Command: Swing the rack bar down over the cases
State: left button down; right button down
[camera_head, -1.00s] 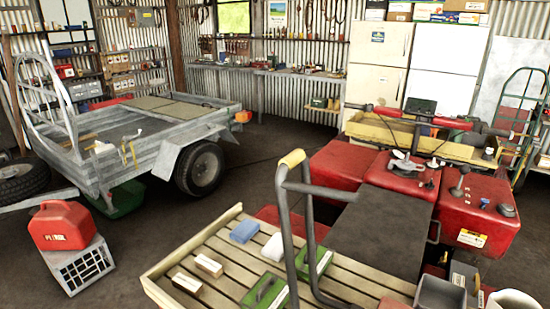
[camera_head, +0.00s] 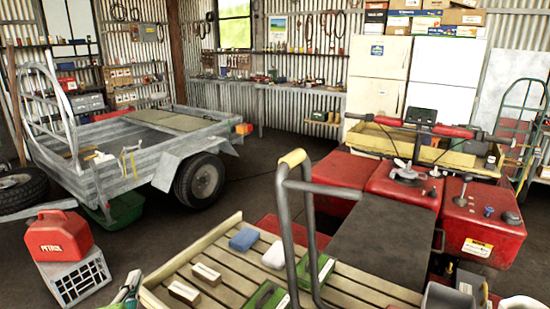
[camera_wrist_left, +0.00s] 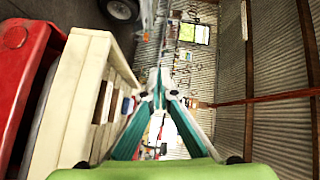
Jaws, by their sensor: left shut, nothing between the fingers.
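The rack bar (camera_head: 285,205), a bent grey tube with a yellow grip (camera_head: 293,158) at its top, stands upright over the wooden slatted rack (camera_head: 232,285). Two green cases lie on the slats: one at the front (camera_head: 266,297) and one behind the bar (camera_head: 322,268). My left gripper (camera_head: 130,290) shows only in part at the bottom edge, beside the rack's left corner and well away from the bar. In the left wrist view its teal fingers (camera_wrist_left: 158,95) meet and hold nothing. My right gripper is out of view.
Blue (camera_head: 243,239) and white (camera_head: 274,256) blocks and two small wooden blocks share the slats. The red quad body (camera_head: 483,222) is behind the rack to the right. A red petrol can (camera_head: 58,236) sits on a grey crate (camera_head: 75,279) at left.

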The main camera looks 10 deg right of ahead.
pick_arm(q)
jog(key=w+d+r+m+t+h, duration=0.3)
jog(key=d+r+m+h, duration=0.1)
jog(key=r+m, duration=0.4)
jog(key=w+d+r+m+t+h, duration=0.2)
jog(key=d+r+m+h, duration=0.15)
jog(key=r+m, duration=0.55)
jog(key=s+d+r+n+g+h, duration=0.2)
jog(key=d+r+n+g+h, duration=0.3)
jog(key=n+g, duration=0.5)
jog(key=s+d+r+n+g+h, duration=0.3)
jog(key=n+g, duration=0.6)
jog(key=n, duration=1.4)
notch_tip(320, 180, up, 4)
jog(key=d+h, duration=0.2)
jog(key=shift+s+d+f+n+g, duration=0.2)
jog(key=shift+s+d+n+g, duration=0.05)
jog(key=shift+d+n+g, duration=0.15)
jog(key=shift+d, duration=0.1)
